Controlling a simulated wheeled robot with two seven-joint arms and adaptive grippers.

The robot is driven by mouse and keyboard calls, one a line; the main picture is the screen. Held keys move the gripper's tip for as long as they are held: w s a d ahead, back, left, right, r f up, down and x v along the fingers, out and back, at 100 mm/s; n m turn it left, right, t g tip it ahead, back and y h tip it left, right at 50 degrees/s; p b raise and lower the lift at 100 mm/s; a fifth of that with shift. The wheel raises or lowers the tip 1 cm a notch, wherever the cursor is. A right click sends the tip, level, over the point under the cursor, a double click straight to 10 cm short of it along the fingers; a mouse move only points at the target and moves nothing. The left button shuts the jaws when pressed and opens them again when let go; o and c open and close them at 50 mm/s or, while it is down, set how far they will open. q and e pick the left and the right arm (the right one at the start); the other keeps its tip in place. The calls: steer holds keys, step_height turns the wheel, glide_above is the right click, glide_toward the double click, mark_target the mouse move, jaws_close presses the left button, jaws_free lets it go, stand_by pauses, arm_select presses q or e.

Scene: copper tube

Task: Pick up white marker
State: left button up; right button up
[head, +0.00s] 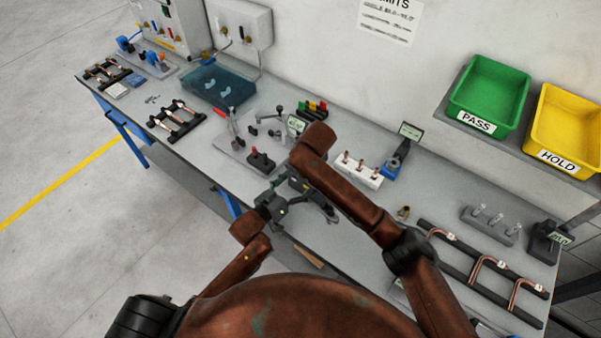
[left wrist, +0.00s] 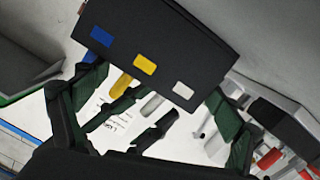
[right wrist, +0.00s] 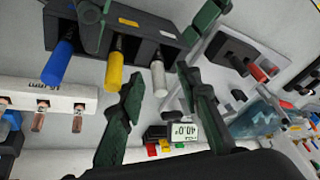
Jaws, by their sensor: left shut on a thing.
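The white marker (right wrist: 158,78) sticks out of a black holder (right wrist: 141,42) beside a yellow marker (right wrist: 113,72) and a blue marker (right wrist: 58,62). The left wrist view shows the holder (left wrist: 160,45) with blue, yellow and white squares, and the white marker (left wrist: 152,105). My left gripper (head: 270,205) is shut on the holder, its fingers on either side of it. My right gripper (right wrist: 160,82) is open, with its fingertips on either side of the white marker, apparently not touching it. In the head view my arms largely hide the holder.
The grey bench carries a blue tray (head: 218,87), a white block with copper fittings (head: 358,170), a rack of bent copper tubes (head: 483,268) and several fixtures. A green bin (head: 488,92) and yellow bin (head: 565,130) sit on a shelf at the right.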

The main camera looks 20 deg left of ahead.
arm_select(q)
steer(key=shift+s+f, duration=0.1)
steer(key=shift+f, duration=0.25)
arm_select(e)
jaws_close()
step_height(320, 180, up, 10)
stand_by(0.6)
arm_select(q)
steer(key=o, duration=1)
steer(key=shift+c, duration=0.2)
steer(key=shift+o, duration=0.7)
steer(key=shift+r, duration=0.1)
steer(key=shift+r, duration=0.1)
